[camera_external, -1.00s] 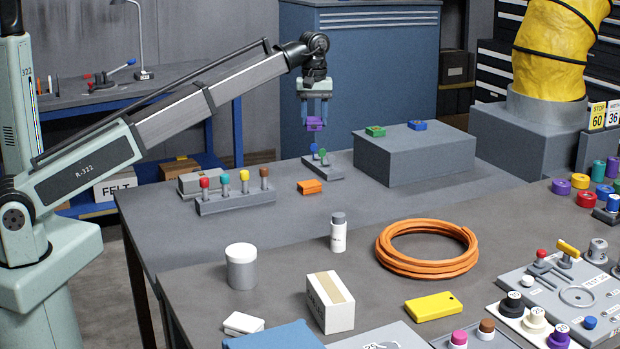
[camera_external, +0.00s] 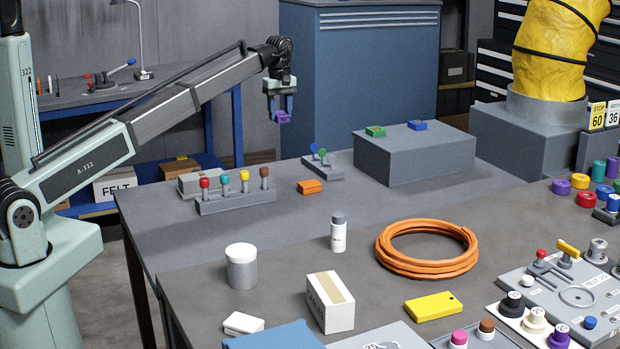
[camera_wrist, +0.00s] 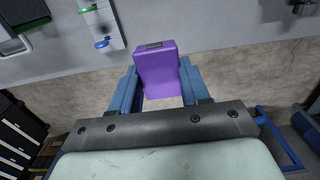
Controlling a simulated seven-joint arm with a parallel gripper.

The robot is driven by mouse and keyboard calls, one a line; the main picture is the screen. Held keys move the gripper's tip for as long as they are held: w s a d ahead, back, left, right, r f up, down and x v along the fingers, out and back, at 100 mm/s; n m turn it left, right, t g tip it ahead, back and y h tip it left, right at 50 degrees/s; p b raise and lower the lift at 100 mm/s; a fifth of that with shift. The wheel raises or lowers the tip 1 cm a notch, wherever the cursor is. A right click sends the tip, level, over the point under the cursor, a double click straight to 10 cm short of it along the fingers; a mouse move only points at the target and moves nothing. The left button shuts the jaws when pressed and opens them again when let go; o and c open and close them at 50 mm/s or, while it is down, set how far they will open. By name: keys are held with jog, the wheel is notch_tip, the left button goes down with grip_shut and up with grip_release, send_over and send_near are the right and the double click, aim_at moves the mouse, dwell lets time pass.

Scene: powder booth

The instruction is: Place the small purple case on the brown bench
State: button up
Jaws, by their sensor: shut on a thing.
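The small purple case (camera_external: 283,117) is held in the air between the blue fingers of my gripper (camera_external: 280,106), left of the blue cabinet's middle. In the wrist view the purple case (camera_wrist: 157,72) sits between the two fingers, slightly tilted. My gripper is shut on it. Floor and a grey table edge show beyond it there. The near bench top (camera_external: 205,305) looks grey-brown; a greyer table (camera_external: 225,235) stands behind it.
The grey table holds a rack of coloured knobs (camera_external: 236,203), an orange case (camera_external: 310,187) and a large grey block (camera_external: 415,155). The near bench holds a white jar (camera_external: 241,267), a bottle (camera_external: 338,235), a box (camera_external: 330,303) and an orange hose coil (camera_external: 428,266).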

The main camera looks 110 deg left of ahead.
aim_at(280, 113)
notch_tip(280, 113, down, 16)
jog(key=shift+r, duration=0.2)
dwell(0.5)
jog(key=shift+f, duration=0.1)
jog(key=o, duration=1.1)
jog(key=shift+c, duration=0.2)
notch_tip(280, 113, up, 12)
jog(key=shift+r, duration=0.15)
jog(key=shift+o, duration=0.3)
